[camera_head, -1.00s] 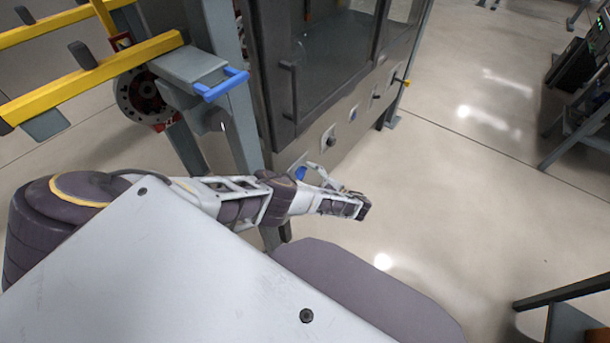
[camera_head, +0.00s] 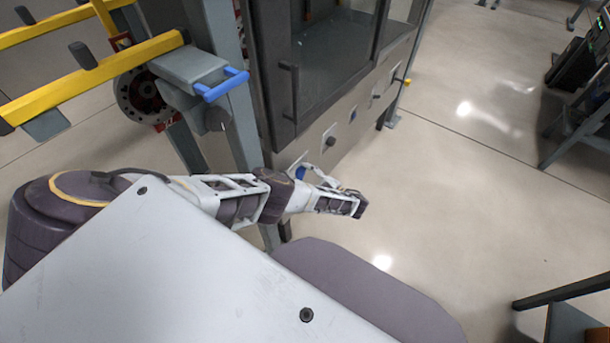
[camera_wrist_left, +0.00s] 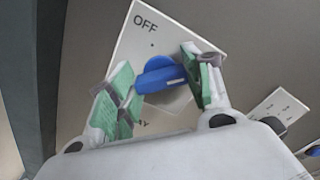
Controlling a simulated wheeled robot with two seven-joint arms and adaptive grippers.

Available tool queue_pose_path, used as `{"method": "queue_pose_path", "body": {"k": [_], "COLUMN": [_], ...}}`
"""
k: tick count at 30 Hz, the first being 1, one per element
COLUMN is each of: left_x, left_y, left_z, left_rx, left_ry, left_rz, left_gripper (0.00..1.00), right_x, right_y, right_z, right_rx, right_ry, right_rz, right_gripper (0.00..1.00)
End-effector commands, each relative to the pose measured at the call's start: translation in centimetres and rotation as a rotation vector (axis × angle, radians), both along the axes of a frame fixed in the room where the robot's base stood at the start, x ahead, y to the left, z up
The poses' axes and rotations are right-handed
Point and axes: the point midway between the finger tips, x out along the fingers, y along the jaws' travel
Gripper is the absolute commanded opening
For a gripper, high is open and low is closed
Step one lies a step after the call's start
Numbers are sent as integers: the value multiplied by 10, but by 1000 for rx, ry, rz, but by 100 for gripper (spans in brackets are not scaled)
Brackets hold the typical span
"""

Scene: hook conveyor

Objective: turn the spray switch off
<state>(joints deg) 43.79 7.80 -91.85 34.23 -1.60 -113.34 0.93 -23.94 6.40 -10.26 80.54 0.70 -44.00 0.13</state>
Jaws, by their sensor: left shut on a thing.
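The spray switch has a blue knob (camera_wrist_left: 160,78) on a white plate (camera_wrist_left: 142,38), seen in the left wrist view. The plate is marked OFF above the knob, and a partly hidden label ends in "AY" below it. The knob's handle lies nearly level in that picture. My left gripper (camera_wrist_left: 158,88) has its green-padded fingers on either side of the knob and is shut on it. In the head view my left gripper (camera_head: 322,174) is at the lower front of the cabinet, partly hidden by my wrist; blue of the knob (camera_head: 300,172) shows beside it. My right gripper is out of view.
The cabinet (camera_head: 270,75) carries more controls along its lower front: a dark knob (camera_head: 331,142), a blue knob (camera_head: 353,114) and a yellow one (camera_head: 406,82). A grey post and yellow rails (camera_head: 95,80) stand at left.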

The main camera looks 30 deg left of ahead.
Motion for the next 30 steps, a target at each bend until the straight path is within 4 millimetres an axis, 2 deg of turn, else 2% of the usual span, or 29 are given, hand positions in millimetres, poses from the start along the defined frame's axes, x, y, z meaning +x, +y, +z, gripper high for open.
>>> {"method": "queue_pose_path", "body": {"k": [14,19,30], "left_x": [-2,-2,-3], "left_y": [0,0,0], "left_z": [-2,-2,-4], "left_rx": [-13,-23,-49], "left_ry": [-134,-253,-585], "left_rz": [2,3,4], "left_gripper": [26,26,26], "right_x": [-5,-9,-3], "right_y": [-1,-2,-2], "right_z": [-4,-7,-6], "right_rx": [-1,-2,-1], "right_ry": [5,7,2], "right_rz": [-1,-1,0], "right_gripper": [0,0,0]}}
